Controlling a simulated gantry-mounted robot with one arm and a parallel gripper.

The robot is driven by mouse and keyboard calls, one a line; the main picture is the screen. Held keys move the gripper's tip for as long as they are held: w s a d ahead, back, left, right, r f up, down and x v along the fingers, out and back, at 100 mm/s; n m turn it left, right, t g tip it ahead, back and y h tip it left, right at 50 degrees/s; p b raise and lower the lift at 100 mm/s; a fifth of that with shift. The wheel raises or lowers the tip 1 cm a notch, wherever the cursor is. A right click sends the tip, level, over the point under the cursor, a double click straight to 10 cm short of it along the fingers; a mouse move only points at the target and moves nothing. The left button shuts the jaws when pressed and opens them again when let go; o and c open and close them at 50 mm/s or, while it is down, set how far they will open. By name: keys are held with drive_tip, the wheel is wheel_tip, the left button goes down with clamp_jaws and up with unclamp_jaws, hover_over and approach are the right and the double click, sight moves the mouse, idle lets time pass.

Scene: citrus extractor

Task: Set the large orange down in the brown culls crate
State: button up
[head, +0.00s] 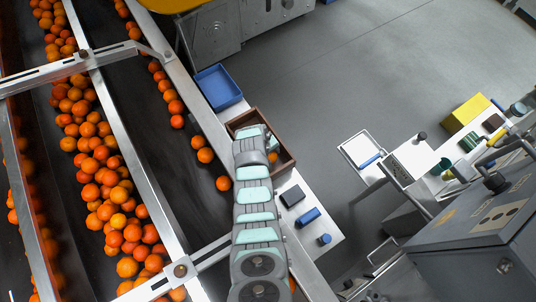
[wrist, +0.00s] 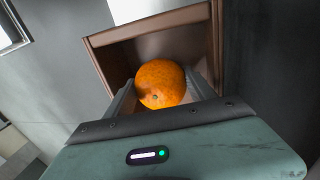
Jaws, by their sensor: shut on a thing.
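The large orange (wrist: 160,84) is between the two fingers of my gripper (wrist: 162,92) in the wrist view, and the gripper is shut on it. The brown culls crate (wrist: 97,40) lies behind and around the orange in that view. I cannot tell whether the orange touches the crate's floor. In the head view, the brown crate (head: 286,149) stands beside the conveyor, and my arm reaches over it and hides part of it. An orange (head: 273,158) shows at the crate's right side there. My fingertips are hidden in the head view.
A blue tray (head: 217,87) stands just beyond the crate. Conveyor lanes with many oranges (head: 110,180) run along the left. A white table (head: 318,228) with a dark box and blue items lies nearer, right of my arm. Grey floor (head: 350,70) is open at the upper right.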

drive_tip(key=shift+f, duration=0.3)
drive_tip(key=shift+b+x, duration=0.55)
drive_tip(key=shift+x, duration=0.25)
drive_tip(key=o, duration=1.7)
drive_tip(key=shift+s+a, duration=0.1)
drive_tip(key=shift+a, duration=0.05)
drive_tip(key=shift+c, duration=0.2)
drive_tip(key=shift+r, duration=0.1)
drive_tip(key=p+v, duration=0.3)
drive_tip(key=v, duration=0.7)
drive_tip(key=shift+r, duration=0.3)
